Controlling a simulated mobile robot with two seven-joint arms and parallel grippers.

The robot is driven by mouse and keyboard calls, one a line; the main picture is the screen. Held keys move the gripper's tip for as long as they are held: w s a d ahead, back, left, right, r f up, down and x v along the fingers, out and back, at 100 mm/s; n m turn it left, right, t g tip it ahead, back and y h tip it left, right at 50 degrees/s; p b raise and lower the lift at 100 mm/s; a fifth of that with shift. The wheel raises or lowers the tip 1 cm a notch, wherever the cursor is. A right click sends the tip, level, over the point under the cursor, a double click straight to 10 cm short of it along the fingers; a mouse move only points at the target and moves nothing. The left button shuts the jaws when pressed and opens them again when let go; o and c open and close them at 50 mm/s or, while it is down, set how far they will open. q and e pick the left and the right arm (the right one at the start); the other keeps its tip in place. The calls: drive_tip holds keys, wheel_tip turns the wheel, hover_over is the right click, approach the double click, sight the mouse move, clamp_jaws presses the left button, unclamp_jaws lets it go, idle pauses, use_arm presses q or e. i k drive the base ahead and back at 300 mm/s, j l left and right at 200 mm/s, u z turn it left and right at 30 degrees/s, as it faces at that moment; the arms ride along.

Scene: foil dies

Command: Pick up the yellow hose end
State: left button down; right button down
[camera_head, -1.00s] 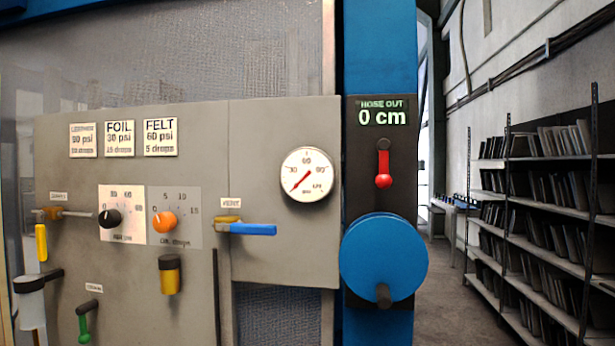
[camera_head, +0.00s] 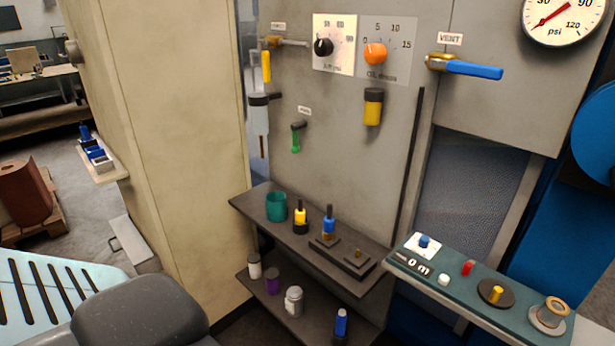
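A small yellow piece with a black base and dark tip (camera_head: 300,216) stands upright on the upper dark shelf below the grey panel. It looks like the yellow hose end, but I cannot be sure. A similar piece with a blue top and orange lower part (camera_head: 328,221) stands just right of it on a small square block. A teal cup (camera_head: 277,206) stands to its left. Neither of my grippers shows in the head view, so nothing is seen touching the yellow piece.
The lower shelf (camera_head: 262,296) holds several small bottles. A green console (camera_head: 462,289) with buttons and a brass fitting is at the lower right. Above are an orange knob (camera_head: 375,53), a blue-handled vent valve (camera_head: 470,69) and a yellow-black cylinder (camera_head: 373,106). A beige cabinet (camera_head: 170,130) stands left.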

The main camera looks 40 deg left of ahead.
sight(300, 213)
drive_tip(key=u, duration=1.3)
